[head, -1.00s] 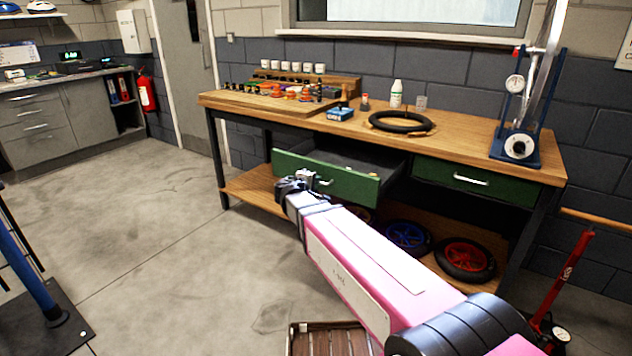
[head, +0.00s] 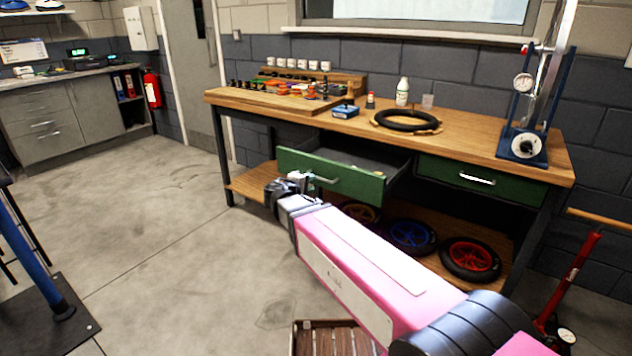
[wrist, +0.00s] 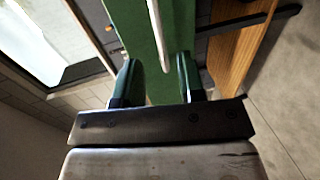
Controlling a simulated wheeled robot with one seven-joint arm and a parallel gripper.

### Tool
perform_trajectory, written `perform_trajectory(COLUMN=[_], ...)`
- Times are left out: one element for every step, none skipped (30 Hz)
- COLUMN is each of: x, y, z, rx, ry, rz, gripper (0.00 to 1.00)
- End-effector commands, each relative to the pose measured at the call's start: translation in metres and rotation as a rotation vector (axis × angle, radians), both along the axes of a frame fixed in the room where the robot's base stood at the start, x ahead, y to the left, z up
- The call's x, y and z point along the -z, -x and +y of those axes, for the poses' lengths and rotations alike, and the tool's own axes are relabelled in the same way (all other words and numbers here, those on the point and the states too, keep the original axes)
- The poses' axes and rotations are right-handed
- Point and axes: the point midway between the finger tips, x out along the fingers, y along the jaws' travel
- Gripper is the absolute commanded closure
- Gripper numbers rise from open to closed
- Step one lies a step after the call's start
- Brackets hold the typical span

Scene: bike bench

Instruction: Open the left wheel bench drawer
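The left wheel bench drawer (head: 345,180) has a green front and stands pulled out from under the bench top, its dark inside showing. Its pale bar handle (head: 322,181) is on the front's outer face. My gripper (head: 300,180) is just in front of this handle, at the drawer's left part. In the wrist view, the two fingers (wrist: 157,80) are spread apart, with the green drawer front (wrist: 133,25) beyond them. The handle (wrist: 158,35) lies ahead, in line with the gap, and nothing is gripped. The fingertips are small and partly hidden in the head view.
The wooden bench (head: 470,135) carries a black tyre (head: 406,119), bottles and small parts. The right drawer (head: 483,182) is closed. Wheels lie on the lower shelf, including a red-rimmed one (head: 470,260). A slatted crate (head: 330,338) is near my arm.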

Motion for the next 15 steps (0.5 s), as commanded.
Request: perform_trajectory(x=[-0.002,-0.003,-0.004,-0.005,-0.005,-0.006,-0.006,-0.007,-0.007,-0.007,-0.007,-0.007,-0.007,-0.007,-0.007], y=[0.009,0.012,0.015,0.018,0.020,0.022,0.023,0.025,0.026,0.026,0.027,0.027,0.027,0.027,0.027], z=[0.005,0.007,0.010,0.012,0.014,0.016,0.017,0.018,0.018,0.019,0.019,0.019,0.020,0.020,0.020], rx=[-0.003,-0.002,-0.001,-0.001,-0.002,-0.002,-0.002,-0.001,0.000,0.000,0.000,0.001,0.001,0.001,0.001], ry=[0.000,0.000,0.000,0.000,0.000,0.000,0.000,0.000,0.000,0.000,0.000,0.000,0.000,0.000,0.000], rz=[0.000,0.000,0.000,0.000,0.000,0.000,0.000,0.000,0.000,0.000,0.000,0.000,0.000,0.000,0.000], gripper=[0.64,0.64,0.64,0.64,0.64,0.64,0.64,0.64,0.64,0.64,0.64,0.64,0.64,0.64,0.64])
